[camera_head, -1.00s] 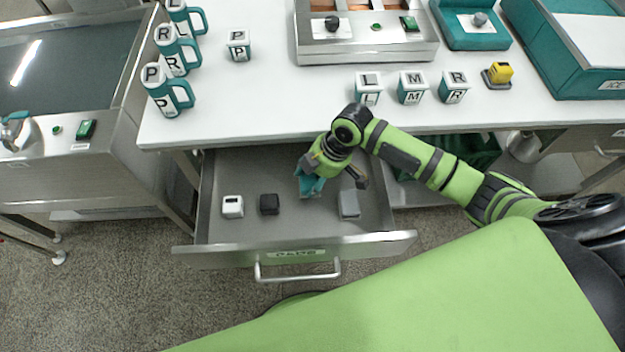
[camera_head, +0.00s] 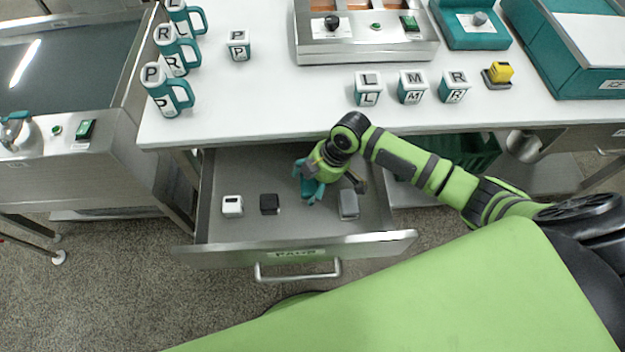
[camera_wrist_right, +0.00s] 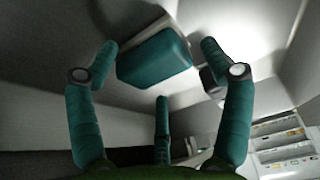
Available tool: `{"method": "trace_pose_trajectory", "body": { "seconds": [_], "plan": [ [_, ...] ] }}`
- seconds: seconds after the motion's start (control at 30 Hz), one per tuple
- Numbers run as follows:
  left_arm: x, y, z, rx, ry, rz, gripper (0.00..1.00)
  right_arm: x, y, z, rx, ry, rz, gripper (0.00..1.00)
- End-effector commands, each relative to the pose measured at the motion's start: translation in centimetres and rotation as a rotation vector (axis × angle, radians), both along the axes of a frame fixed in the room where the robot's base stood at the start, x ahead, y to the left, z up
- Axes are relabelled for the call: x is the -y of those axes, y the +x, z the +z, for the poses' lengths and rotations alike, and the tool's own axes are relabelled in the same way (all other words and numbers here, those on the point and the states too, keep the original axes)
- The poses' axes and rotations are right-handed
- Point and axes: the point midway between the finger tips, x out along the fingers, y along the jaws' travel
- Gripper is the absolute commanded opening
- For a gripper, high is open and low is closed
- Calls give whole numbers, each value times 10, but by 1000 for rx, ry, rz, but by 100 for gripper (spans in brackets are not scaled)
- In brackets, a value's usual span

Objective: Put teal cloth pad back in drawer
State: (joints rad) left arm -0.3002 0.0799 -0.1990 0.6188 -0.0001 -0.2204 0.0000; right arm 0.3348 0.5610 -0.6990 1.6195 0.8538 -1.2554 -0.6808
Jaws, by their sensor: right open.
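The open drawer (camera_head: 372,245) is pulled out under the bench. My right gripper (camera_head: 318,190) is inside it, pointing down, with its teal fingers spread. In the right wrist view, the teal pad (camera_wrist_right: 155,60) lies between and just beyond the open fingertips, with gaps on both sides. Whether the pad rests fully on the drawer floor is hard to tell. In the head view the pad is hidden or cannot be told apart from the teal fingers. My left gripper is not in view.
A white pad (camera_head: 232,206), a black pad (camera_head: 269,204) and a grey pad (camera_head: 349,204) lie in the drawer, the grey one close to my gripper. The bench top (camera_head: 270,105) above carries lettered mugs and blocks. Drawer walls surround the gripper.

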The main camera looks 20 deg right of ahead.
Motion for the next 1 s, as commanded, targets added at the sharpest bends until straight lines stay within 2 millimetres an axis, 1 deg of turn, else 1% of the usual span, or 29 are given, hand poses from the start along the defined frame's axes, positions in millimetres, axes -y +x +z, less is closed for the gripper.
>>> {"method": "trace_pose_trajectory", "body": {
  "seconds": [0.17,0.4,0.5,0.6,0.77,1.0],
  "plan": [
    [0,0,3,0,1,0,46,7,-1,20,4,0,0,81],
    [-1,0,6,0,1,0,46,24,-7,69,6,-2,1,81],
    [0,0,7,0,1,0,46,30,-9,87,4,-1,0,81],
    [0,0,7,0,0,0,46,35,-11,101,3,-1,0,81],
    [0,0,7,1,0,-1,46,39,-13,113,1,0,0,81],
    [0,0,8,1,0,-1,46,39,-13,115,0,0,0,81]
  ]
}}
